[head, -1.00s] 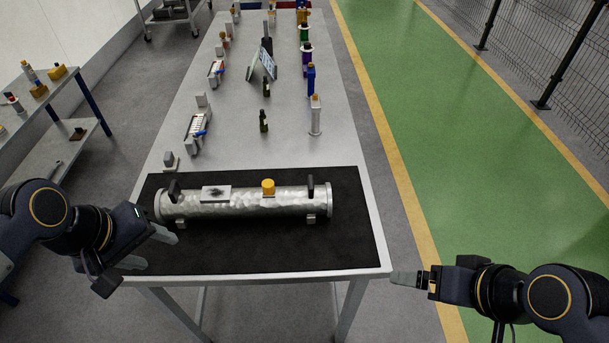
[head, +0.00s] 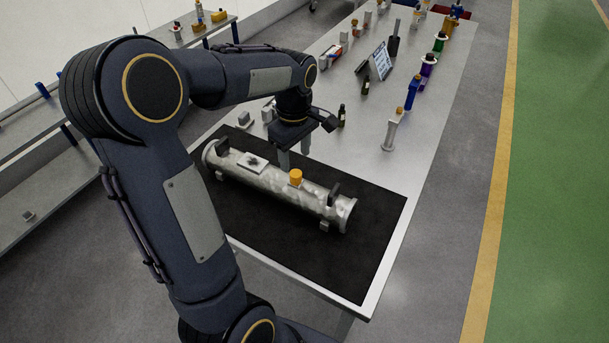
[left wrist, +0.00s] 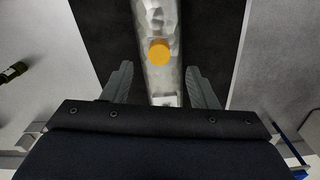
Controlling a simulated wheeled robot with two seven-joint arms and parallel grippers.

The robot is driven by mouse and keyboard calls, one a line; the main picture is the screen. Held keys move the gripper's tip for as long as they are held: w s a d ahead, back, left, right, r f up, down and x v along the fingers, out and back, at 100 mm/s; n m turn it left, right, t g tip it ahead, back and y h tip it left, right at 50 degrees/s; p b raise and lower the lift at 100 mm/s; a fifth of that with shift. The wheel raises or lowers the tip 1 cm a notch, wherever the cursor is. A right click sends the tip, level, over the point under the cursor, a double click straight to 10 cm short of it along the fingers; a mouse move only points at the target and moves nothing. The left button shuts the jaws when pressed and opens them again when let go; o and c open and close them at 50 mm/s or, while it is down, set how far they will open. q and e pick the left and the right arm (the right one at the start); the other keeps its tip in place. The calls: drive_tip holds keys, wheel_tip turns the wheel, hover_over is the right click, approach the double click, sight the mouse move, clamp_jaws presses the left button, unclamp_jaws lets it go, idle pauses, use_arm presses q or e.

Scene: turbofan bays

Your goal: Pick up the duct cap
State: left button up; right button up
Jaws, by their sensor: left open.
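The duct cap is a small orange-yellow cap (head: 295,177) on top of a silver cylindrical duct (head: 270,186). The duct lies on a black mat (head: 355,265). My left gripper (head: 295,160) is open and points down just behind the duct in the head view, a little to the far side of the cap. In the left wrist view the cap (left wrist: 159,52) stands on the duct (left wrist: 155,17), centred between the two open fingers (left wrist: 162,85) and beyond their tips. Nothing is between the fingers at their tips except the duct seen below. My right gripper is not in view.
The duct carries dark upright handles (head: 334,193) and a pale plate (head: 252,162). A small green-black bottle (head: 342,115), a tablet stand (head: 378,62) and several coloured tools stand farther along the table. Shelving (head: 60,200) stands to the left; a green walkway is at right.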

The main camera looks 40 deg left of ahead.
sight(295, 172)
use_arm(q)
wheel_tip(295, 172, down, 6)
drive_tip(key=shift+a+r+p, duration=0.15)
drive_tip(key=shift+p, duration=0.45)
drive_tip(key=c, duration=1.1)
drive_tip(key=shift+r, duration=0.1)
drive_tip(key=shift+w+r, duration=0.1)
drive_tip(key=shift+r, duration=0.45)
drive_tip(key=shift+s+r, duration=0.2)
drive_tip(key=shift+r, duration=1)
drive_tip(key=s+r+b, duration=0.3)
drive_tip(key=s+r, duration=0.6)
drive_tip(key=s, duration=0.4)
drive_tip(key=shift+s+r, duration=0.2)
drive_tip(key=shift+s, duration=0.2)
